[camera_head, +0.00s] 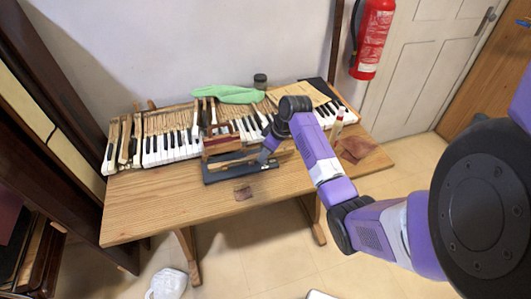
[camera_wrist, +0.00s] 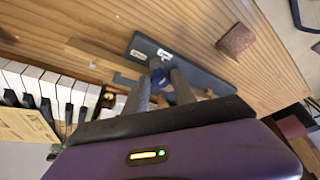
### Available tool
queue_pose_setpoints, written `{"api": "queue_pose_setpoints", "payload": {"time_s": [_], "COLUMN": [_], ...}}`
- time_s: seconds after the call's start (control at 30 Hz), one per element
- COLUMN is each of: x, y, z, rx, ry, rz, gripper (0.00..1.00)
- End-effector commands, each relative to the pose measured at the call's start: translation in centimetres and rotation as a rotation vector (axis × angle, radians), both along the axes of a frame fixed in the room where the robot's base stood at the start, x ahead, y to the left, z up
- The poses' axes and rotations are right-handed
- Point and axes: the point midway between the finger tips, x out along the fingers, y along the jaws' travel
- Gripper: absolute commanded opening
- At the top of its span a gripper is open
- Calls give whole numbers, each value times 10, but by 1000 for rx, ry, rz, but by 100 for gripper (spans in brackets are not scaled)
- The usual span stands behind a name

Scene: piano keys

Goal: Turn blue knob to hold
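A dark blue-grey panel (camera_wrist: 205,73) with small white labels lies on the wooden table; the head view shows it (camera_head: 232,171) near the table's front edge. A small blue knob (camera_wrist: 158,77) with a greyish top stands on the panel in the wrist view. My gripper (camera_wrist: 162,76) points down at it, with one finger on each side. The fingers are apart, and I cannot tell whether they touch the knob. In the head view my gripper (camera_head: 265,156) is at the panel's right part, and the knob is hidden there.
Piano keys (camera_head: 172,146) run along the table (camera_head: 150,205) behind the panel. A red-brown wooden frame (camera_head: 222,143) stands close behind it. A green cloth (camera_head: 228,94) and a jar (camera_head: 260,80) are at the back.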

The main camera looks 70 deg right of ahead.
Motion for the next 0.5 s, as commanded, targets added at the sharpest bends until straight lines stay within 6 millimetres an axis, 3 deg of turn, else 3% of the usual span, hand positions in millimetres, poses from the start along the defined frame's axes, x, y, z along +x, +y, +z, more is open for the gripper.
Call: {"api": "queue_pose_setpoints", "payload": {"time_s": [0.03,0.13,0.5], "x": [0,0,0], "y": [0,0,0], "z": [0,0,0], "rx": [0,0,0], "ry": [0,0,1], "rz": [0,0,36], "gripper": [19,0,0]}}
